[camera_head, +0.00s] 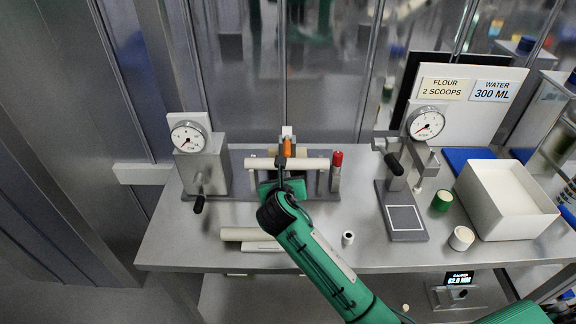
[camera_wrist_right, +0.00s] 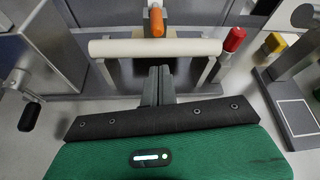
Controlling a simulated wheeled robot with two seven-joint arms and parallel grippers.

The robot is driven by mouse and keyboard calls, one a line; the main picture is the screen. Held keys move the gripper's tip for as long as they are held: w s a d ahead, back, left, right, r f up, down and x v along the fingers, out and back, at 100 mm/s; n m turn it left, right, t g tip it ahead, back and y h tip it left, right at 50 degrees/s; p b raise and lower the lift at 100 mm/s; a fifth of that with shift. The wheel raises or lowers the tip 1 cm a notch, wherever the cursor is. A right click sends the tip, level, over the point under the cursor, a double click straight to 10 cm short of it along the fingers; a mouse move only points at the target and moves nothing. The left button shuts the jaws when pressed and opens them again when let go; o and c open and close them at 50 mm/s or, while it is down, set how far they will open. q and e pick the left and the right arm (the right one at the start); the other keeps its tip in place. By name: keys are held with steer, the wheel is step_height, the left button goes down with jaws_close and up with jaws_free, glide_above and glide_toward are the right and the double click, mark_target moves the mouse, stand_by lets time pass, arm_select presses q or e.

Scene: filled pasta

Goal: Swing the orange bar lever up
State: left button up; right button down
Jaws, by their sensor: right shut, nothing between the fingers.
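The orange bar lever (camera_head: 287,146) is at the back middle of the bench, just below a small pale block, behind a cream roller (camera_head: 312,163). In the right wrist view the lever (camera_wrist_right: 157,22) shows at top centre, its orange end lying just above the roller (camera_wrist_right: 120,48) in the picture. My right gripper (camera_wrist_right: 158,72) is shut and empty, its fingertips at the near side of the roller, below the lever in the picture. I cannot tell whether they touch the roller. In the head view my right wrist hides part of the roller's stand. My left gripper is not in view.
A red-capped post (camera_head: 337,160) stands right of the roller. Gauge boxes with dark crank handles stand left (camera_head: 203,165) and right (camera_head: 424,130). A white tray (camera_head: 497,228) is at right. A loose cream rod (camera_head: 240,234) lies in front. The bench's front left is clear.

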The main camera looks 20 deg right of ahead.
mark_target(289, 161)
steer(key=p+x, duration=0.2)
steer(key=x, duration=0.8)
stand_by(0.4)
